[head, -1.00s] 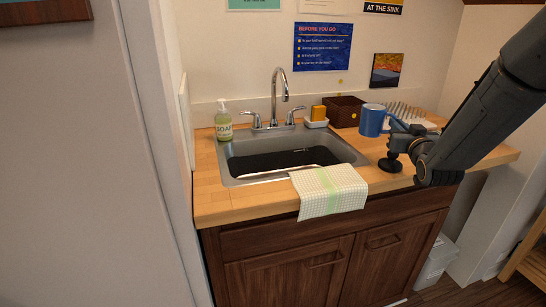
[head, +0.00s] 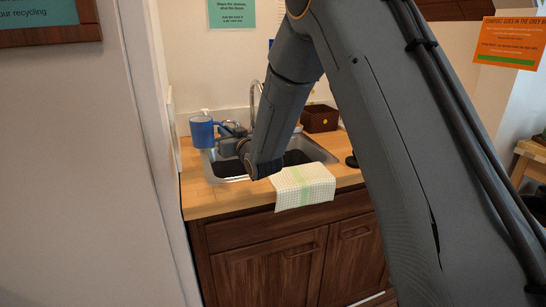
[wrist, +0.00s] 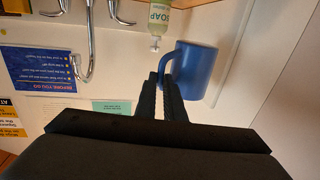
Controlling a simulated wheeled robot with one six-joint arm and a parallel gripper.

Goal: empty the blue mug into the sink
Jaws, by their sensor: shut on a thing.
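The blue mug (head: 202,133) hangs in the air at the left end of the sink (head: 296,158), in front of the soap bottle. It looks about upright in the head view; its inside cannot be seen. My gripper (head: 229,130) is shut on the mug's handle, at the mug's right side. In the wrist view, which is upside down, my gripper (wrist: 162,85) pinches the handle of the mug (wrist: 196,70). My forearm hides much of the sink and the tap (head: 256,92).
The soap bottle (wrist: 160,18) is close behind the mug. A checked towel (head: 303,187) hangs over the front counter edge. A brown basket (head: 320,118) stands at the back right, and a small black object (head: 351,160) sits right of the sink. A wall closes off the left.

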